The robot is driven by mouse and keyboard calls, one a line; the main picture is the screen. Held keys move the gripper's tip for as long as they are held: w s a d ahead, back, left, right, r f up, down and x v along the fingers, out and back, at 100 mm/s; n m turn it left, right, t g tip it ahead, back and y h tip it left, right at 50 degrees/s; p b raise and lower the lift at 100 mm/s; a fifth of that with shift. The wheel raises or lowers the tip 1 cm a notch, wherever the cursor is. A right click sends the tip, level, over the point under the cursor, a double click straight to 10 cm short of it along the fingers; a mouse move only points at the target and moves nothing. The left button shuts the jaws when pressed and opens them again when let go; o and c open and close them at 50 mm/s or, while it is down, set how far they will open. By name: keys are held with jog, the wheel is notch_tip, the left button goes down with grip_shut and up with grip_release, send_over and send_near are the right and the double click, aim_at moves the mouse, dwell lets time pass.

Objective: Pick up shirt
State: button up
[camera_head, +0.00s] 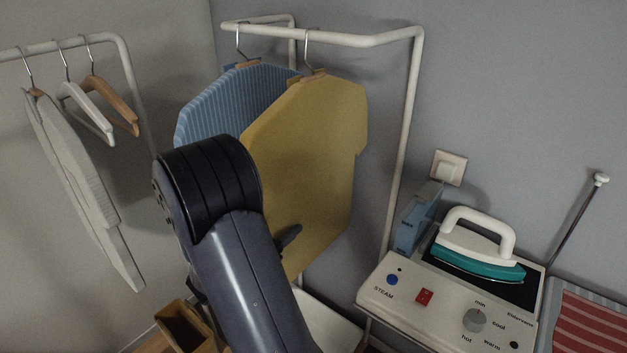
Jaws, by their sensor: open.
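A yellow shirt (315,130) hangs on a hanger from the white rail at the centre. A blue striped shirt (225,105) hangs beside it to the left, partly behind the yellow shirt and my arm. A pale grey shirt (75,180) hangs from the left rack. My arm crosses in front of the lower parts of the blue and yellow shirts. Of my gripper (289,237), only a dark finger shows past the arm, in front of the yellow shirt; the rest is hidden. It is open. Whether it touches the shirt cannot be told.
Two empty hangers (108,100) hang on the left rack. At the lower right, a teal and white iron (480,258) rests on a control unit (400,300). A red striped cloth (592,325) lies at the right edge. A brown box (180,322) stands lower left. The white rail post (405,140) stands right of the shirts.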

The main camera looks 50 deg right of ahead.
jog(key=shift+c, duration=0.3)
grip_shut()
dwell(0.3)
